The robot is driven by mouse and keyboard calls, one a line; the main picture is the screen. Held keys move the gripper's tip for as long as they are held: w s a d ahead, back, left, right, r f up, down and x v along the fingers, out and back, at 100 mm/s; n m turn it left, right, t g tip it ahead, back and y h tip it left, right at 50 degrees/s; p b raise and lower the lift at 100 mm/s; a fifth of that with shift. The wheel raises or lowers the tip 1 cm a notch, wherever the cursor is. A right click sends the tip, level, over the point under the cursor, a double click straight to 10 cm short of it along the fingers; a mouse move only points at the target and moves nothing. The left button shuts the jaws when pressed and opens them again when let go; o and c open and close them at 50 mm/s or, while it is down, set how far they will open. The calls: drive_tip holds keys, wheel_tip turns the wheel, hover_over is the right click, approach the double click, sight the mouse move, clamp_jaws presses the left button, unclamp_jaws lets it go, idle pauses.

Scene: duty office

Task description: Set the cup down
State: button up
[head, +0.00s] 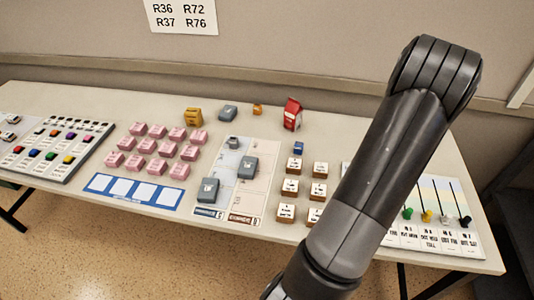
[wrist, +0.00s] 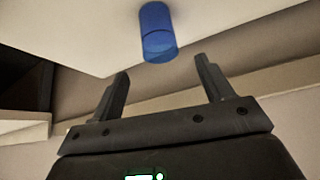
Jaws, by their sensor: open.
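A blue cylinder, which looks like the cup (wrist: 157,30), shows in the wrist view near the top middle, against the pale table top. It lies beyond my fingertips and between their lines, with a visible gap to both fingers. My gripper (wrist: 162,66) is open and nothing is between its fingers. In the head view I cannot make out this cylinder or my gripper; my arm covers the right part of the table (head: 80,94).
Pink blocks (head: 157,131) stand in rows left of centre. Grey blocks (head: 247,167) sit on a marked board, with labelled brown blocks (head: 291,187) beside it. A red carton (head: 292,114) and a yellow item (head: 193,117) stand at the back. A panel with coloured sliders (head: 440,237) is at right.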

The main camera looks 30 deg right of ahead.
drive_tip(key=w+a+r+n+y, duration=0.1)
drive_tip(key=w+a+r, duration=0.35)
drive_tip(key=a, duration=0.35)
drive_tip(key=w+a+r+n+t, duration=0.1)
drive_tip(key=w+a+r+n, duration=0.1)
drive_tip(key=w+a+r, duration=0.45)
drive_tip(key=w+a+r+n+y, duration=0.1)
drive_tip(key=w+a+r, duration=0.15)
drive_tip(key=a, duration=0.75)
drive_tip(key=a+r+n+t, duration=0.1)
drive_tip(key=a+r, duration=0.1)
drive_tip(key=a, duration=0.8)
drive_tip(key=a+r+n, duration=0.2)
drive_tip(key=a+r, duration=0.1)
drive_tip(key=a, duration=0.7)
drive_tip(key=s+a+f+n+y, duration=0.1)
drive_tip(key=s+a+n, duration=0.1)
drive_tip(key=s+a, duration=0.6)
drive_tip(key=s+a+n+y, duration=0.2)
drive_tip(key=s+a, duration=0.5)
drive_tip(key=a, duration=0.7)
drive_tip(key=shift+s+a+f+n+y, duration=0.3)
drive_tip(key=shift+s+a+f+n, duration=0.05)
drive_tip(key=shift+n, duration=0.05)
